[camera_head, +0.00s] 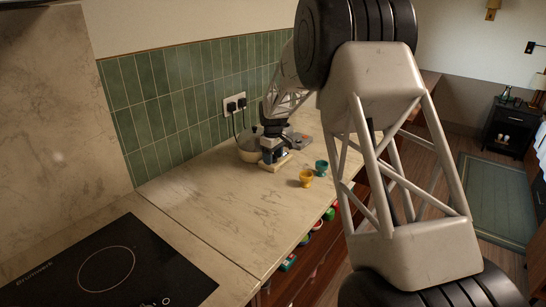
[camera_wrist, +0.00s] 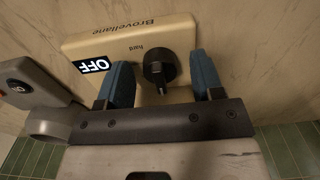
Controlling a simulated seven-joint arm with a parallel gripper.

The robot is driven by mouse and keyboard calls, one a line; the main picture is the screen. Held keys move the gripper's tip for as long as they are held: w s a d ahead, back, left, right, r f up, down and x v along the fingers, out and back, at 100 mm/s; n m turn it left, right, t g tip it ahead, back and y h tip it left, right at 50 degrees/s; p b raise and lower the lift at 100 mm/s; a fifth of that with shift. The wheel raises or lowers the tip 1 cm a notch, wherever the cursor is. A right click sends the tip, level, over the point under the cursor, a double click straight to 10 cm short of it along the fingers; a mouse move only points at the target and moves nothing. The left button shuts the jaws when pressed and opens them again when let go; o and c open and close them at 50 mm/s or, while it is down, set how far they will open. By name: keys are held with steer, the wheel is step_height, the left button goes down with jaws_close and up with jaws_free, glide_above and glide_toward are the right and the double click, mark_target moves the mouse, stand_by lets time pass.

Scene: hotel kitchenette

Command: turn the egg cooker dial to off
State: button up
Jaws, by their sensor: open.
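The egg cooker (camera_head: 247,151) is a cream, rounded appliance on the counter near the tiled wall, partly hidden by my gripper. In the wrist view its cream front panel (camera_wrist: 100,45) carries the words "Brovellane" and "hard", and a black label reading "OFF" in white. The black dial (camera_wrist: 158,66) sticks out from the panel. My gripper (camera_wrist: 163,80) is open, with one blue finger on each side of the dial. Small gaps seem to show between fingers and dial; contact is not clear. The dial's pointer direction cannot be told for sure. In the head view my gripper (camera_head: 271,157) is low at the cooker's front.
A yellow egg cup (camera_head: 306,178) and a teal egg cup (camera_head: 321,168) stand right of my gripper. Two plugs sit in the wall socket (camera_head: 235,104) behind the cooker. A black hob (camera_head: 106,268) lies at the lower left. The counter between is clear.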

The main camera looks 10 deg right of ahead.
steer(key=shift+r, duration=3.9)
steer(key=shift+s+r, duration=0.15)
steer(key=s+d+r+m, duration=0.15)
steer(key=s+r, duration=0.25)
steer(key=s, duration=0.6)
steer(key=s+r+m+t, duration=0.1)
steer(key=s+r+m, duration=0.1)
steer(key=s+r, duration=0.5)
steer(key=s+d+r+m, duration=0.1)
steer(key=s+r, duration=0.1)
steer(key=s, duration=1)
steer(key=s+f+m, duration=0.2)
steer(key=s, duration=1.3)
steer(key=s+d+f+m+t, duration=0.1)
steer(key=s+f+m, duration=0.1)
steer(key=s, duration=1.4)
steer(key=shift+s+d+f+m+t, duration=0.25)
steer(key=shift+d+f+m+t, duration=0.1)
steer(key=shift+m, duration=0.1)
